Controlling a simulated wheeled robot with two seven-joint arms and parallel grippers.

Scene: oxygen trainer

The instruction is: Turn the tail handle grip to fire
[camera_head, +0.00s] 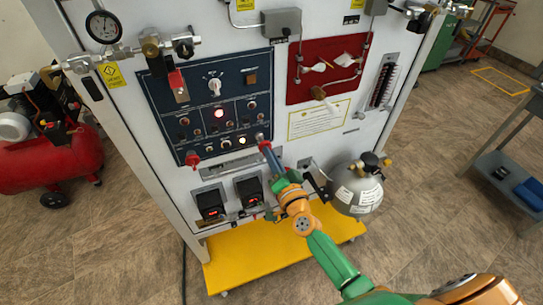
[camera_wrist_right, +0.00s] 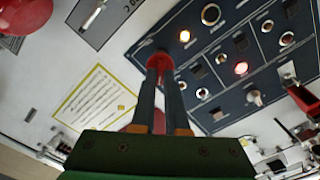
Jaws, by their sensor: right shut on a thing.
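A red grip (camera_wrist_right: 160,62) sits at the edge of the dark blue control panel (camera_wrist_right: 215,110) in the right wrist view. My right gripper (camera_wrist_right: 160,75) has its two dark fingers shut on this red grip, and they hide part of it. In the head view my right gripper (camera_head: 265,148) reaches up to the lower right corner of the blue panel (camera_head: 205,75), where its tip covers most of the grip. I cannot read a fire marking or tell how far the grip is turned. My left gripper is not in view.
A second red handle (camera_head: 193,160) sits at the panel's lower left corner. Two black meters (camera_head: 210,203) with red digits are below the panel. A grey tank (camera_head: 357,190) stands right of my right arm, by the yellow base (camera_head: 250,262). Floor is free in front.

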